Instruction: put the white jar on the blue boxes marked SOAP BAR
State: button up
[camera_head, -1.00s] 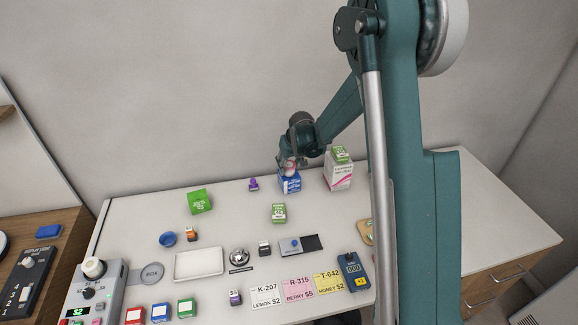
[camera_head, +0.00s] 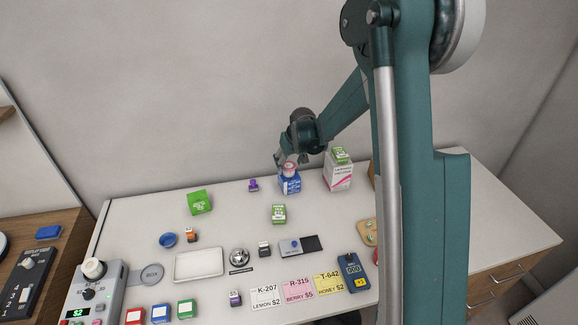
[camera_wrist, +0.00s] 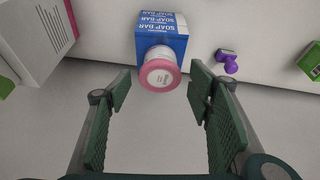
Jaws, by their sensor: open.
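The white jar (camera_wrist: 158,58) with a pink lid stands on the blue boxes marked SOAP BAR (camera_wrist: 162,22) in the wrist view. In the head view the jar (camera_head: 289,169) sits on top of the blue boxes (camera_head: 290,186) near the back of the counter. My gripper (camera_wrist: 160,88) is open, with one finger on each side of the jar's lid and a gap to both. In the head view my gripper (camera_head: 291,160) is just above and behind the jar, partly hiding its top.
A white and pink carton (camera_head: 338,177) with a green box (camera_head: 341,154) on it stands close to the right. A purple stamp (camera_head: 253,185) is to the left. A green box (camera_head: 279,213) lies in front. The wall is close behind.

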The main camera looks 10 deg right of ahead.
jog(key=v, duration=0.9)
jog(key=shift+s+r, duration=0.15)
jog(key=shift+r, duration=0.25)
dwell(0.4)
jog(key=s+r+t, duration=0.1)
jog(key=s+r, duration=0.6)
jog(key=s, duration=0.4)
jog(key=s+r, duration=0.8)
jog(key=s, duration=0.2)
jog(key=s+f+m+t, duration=0.1)
jog(key=s, duration=2.2)
jog(key=shift+s+a+m+t+h, duration=0.3)
jog(key=shift+s+m+t, duration=0.05)
jog(key=shift+m+t, duration=0.05)
